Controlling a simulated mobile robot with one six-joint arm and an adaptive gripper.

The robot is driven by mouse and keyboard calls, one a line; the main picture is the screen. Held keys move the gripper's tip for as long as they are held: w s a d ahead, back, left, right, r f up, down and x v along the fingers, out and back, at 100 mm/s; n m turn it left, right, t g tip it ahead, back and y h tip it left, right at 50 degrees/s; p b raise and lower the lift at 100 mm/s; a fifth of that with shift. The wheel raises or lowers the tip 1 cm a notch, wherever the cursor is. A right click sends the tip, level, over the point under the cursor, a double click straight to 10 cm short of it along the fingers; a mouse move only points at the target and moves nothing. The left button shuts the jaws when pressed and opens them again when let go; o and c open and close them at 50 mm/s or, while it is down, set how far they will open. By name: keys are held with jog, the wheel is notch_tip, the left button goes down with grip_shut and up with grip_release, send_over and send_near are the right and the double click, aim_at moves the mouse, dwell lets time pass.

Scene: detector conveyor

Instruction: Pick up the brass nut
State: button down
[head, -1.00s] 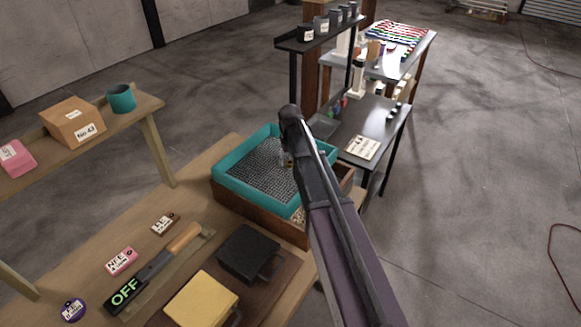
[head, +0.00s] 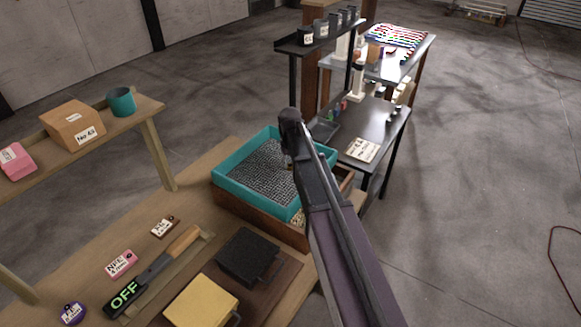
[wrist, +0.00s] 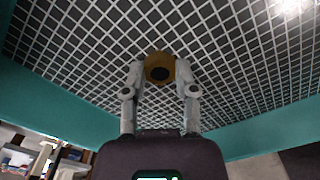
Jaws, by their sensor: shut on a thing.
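The mesh of the teal-framed sieve (wrist: 85,50) fills the background of the wrist view. I cannot tell whether the nut touches the mesh. In the head view my arm reaches over the sieve (head: 238,187) and mostly hides the gripper and nut.
The sieve sits on a wooden box (head: 250,220) on the workbench. A dark table (head: 385,125) with a card stands beyond.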

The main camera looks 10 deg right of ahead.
aim_at(289, 165)
jog(key=shift+r, duration=0.2)
notch_tip(289, 165, up, 10)
jog(key=p, duration=1)
jog(key=shift+f, duration=0.2)
dwell(0.5)
jog(key=shift+f+b, duration=0.7)
jog(key=shift+f, duration=0.05)
jog(key=shift+r, duration=0.1)
jog(key=shift+a, duration=0.1)
